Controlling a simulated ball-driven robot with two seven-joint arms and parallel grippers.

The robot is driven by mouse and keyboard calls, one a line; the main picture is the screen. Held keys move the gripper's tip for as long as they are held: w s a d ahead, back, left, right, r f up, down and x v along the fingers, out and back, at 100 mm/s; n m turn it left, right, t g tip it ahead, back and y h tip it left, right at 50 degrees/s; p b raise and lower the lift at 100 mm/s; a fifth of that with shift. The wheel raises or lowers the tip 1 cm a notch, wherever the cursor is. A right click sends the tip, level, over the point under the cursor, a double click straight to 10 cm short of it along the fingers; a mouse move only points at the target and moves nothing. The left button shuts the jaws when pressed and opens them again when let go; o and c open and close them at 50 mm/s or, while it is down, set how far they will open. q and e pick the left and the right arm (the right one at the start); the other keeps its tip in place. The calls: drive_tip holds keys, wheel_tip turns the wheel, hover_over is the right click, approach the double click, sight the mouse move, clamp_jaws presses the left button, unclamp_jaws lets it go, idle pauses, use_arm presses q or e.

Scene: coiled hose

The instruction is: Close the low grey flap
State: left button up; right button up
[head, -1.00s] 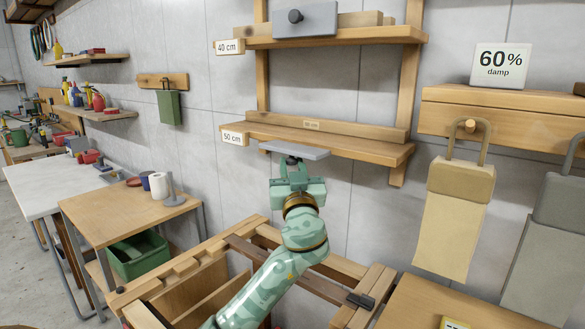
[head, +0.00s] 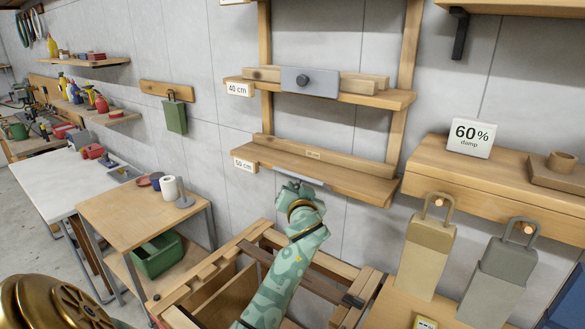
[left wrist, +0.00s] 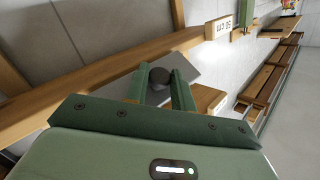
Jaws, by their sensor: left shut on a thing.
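The low grey flap (head: 302,177) shows as a thin grey strip under the front edge of the shelf marked 50 cm (head: 320,176). My left gripper (head: 295,188) is just below it and hides much of it. In the left wrist view, the gripper's two green fingers are shut on the flap's dark round knob (left wrist: 159,77). The grey face of the flap (left wrist: 182,66) shows tilted behind the knob. How far the flap hangs open is hard to tell in the head view. My right gripper is not in view.
Another grey flap (head: 310,81) with a dark knob stands upright at the 40 cm shelf above. A wooden frame (head: 205,275) lies below my left arm. Tan (head: 425,250) and grey (head: 498,270) hanging pieces are to the right. A table (head: 145,208) with a paper roll is left.

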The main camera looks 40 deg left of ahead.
use_arm(q)
drive_tip(key=r+m+g+h+p, duration=0.1)
drive_tip(key=p, duration=0.4)
drive_tip(key=w+r+m+g+h+p, duration=0.1)
drive_tip(key=r+g+p, duration=0.1)
drive_tip(key=p, duration=0.3)
drive_tip(key=r+m+g+p, duration=0.1)
drive_tip(key=g+p, duration=0.1)
drive_tip(key=p, duration=0.4)
drive_tip(key=shift+w+r+m+h, duration=0.2)
drive_tip(key=shift+w+m+h, duration=0.15)
drive_tip(key=shift+m+h, duration=0.05)
drive_tip(key=shift+w+a+r+m+g+p, duration=0.1)
drive_tip(key=shift+w+m+g+p, duration=0.1)
drive_tip(key=shift+g+p, duration=0.3)
drive_tip(key=shift+w+r+m+g+p, duration=0.1)
drive_tip(key=shift+m+g+p, duration=0.1)
drive_tip(key=shift+g+p, duration=0.25)
drive_tip(key=shift+f, duration=0.1)
drive_tip(key=o, duration=0.8)
drive_tip(key=shift+c, duration=0.2)
drive_tip(key=shift+o, duration=1)
drive_tip(key=shift+w, duration=0.1)
